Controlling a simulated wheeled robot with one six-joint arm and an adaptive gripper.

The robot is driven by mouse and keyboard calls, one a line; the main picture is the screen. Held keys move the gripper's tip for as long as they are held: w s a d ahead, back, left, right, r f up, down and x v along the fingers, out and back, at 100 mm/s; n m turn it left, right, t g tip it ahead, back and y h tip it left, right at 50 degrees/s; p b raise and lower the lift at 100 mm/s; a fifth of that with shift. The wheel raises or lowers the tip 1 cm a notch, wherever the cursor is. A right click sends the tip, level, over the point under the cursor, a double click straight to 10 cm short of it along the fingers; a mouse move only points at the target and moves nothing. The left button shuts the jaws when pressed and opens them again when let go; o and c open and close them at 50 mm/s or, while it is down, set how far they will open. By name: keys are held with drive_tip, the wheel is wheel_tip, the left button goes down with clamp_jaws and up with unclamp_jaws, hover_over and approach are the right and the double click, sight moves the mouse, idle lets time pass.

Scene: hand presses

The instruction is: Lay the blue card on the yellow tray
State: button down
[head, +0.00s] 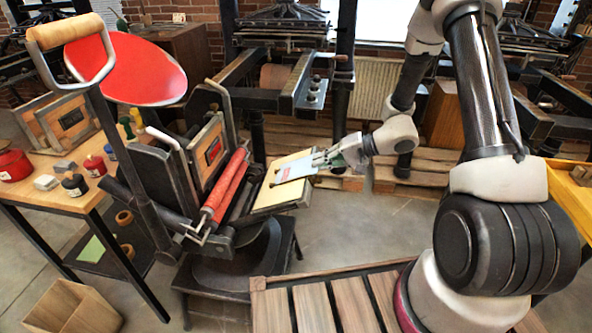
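The light blue card (293,168) lies flat against or just over the cream-coloured bed (262,198) of the hand press; I cannot tell whether it touches the bed. My gripper (319,159) reaches in from the right, with its fingertips at the card's right edge. The fingers are too small here to tell whether they are closed on the card. A yellow tray (568,190) shows at the right edge, partly cut off and partly behind my arm, with something brown in it.
The press has a red ink disc (140,72), red rollers (225,186) and a wooden-handled lever (66,32) left of my gripper. A bench (45,168) with tins and bottles stands at the left. A slatted wooden surface (313,308) is at the front; other presses stand behind.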

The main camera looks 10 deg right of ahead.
drive_tip(key=s+d+r, duration=0.1)
drive_tip(key=d+r, duration=0.4)
drive_tip(key=shift+s+r, duration=0.35)
drive_tip(key=shift+r, duration=0.05)
idle(0.6)
